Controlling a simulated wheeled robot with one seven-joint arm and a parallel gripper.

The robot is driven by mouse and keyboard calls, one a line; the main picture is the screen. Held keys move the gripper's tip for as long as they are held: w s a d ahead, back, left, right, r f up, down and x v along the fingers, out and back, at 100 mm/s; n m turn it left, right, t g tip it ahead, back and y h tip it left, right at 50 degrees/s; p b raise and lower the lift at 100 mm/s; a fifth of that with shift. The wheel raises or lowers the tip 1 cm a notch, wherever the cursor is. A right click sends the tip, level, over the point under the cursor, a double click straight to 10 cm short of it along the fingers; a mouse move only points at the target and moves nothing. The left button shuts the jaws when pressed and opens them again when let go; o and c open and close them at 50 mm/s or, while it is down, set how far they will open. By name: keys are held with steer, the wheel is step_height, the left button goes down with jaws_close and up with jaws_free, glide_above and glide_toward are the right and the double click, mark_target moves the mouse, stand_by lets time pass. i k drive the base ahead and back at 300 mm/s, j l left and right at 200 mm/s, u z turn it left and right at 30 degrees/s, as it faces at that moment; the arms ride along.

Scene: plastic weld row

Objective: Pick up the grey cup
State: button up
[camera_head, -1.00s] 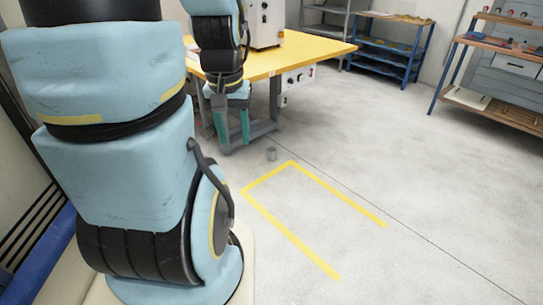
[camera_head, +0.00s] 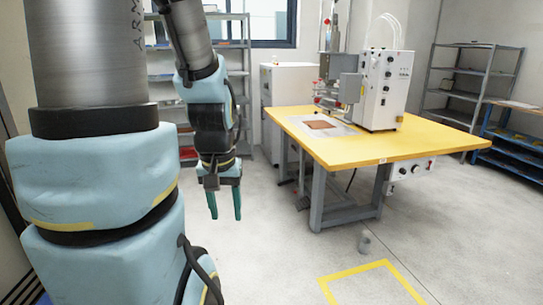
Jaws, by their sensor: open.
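The small grey cup (camera_head: 365,243) stands on the pale concrete floor, in front of the yellow table's leg and just beyond the yellow floor marking. My gripper (camera_head: 225,205) hangs fingers down at left of centre, its two green fingers apart and nothing between them. It is well to the left of the cup and above the floor, clear of the cup. The cup is small in the picture, so its exact tilt is hard to tell.
A yellow-topped table (camera_head: 430,142) with a white welding machine (camera_head: 385,90) stands to the right of my gripper. A yellow floor marking (camera_head: 350,271) lies at the front. Grey shelves (camera_head: 160,75) stand behind. Open floor lies between my gripper and the cup.

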mark_target(365, 243)
steer(key=i+l+u, duration=0.1)
steer(key=l+u, duration=1.2)
steer(key=k+l+u, duration=0.15)
steer(key=l+u, duration=0.3)
steer(key=k+l+u, duration=0.1)
steer(key=l, duration=0.4)
steer(key=k+l+u, duration=0.15)
steer(key=k+l, duration=0.2)
steer(key=l, duration=0.15)
steer(key=k+l+u, duration=0.1)
steer(key=k+l, duration=0.15)
steer(key=l, duration=0.2)
steer(key=k+l+u, duration=0.1)
steer(key=k+l, duration=0.15)
steer(key=l, duration=0.15)
steer(key=k+l+u, duration=0.15)
steer(key=l, duration=0.3)
steer(key=k+l, duration=0.8)
steer(key=l, duration=0.15)
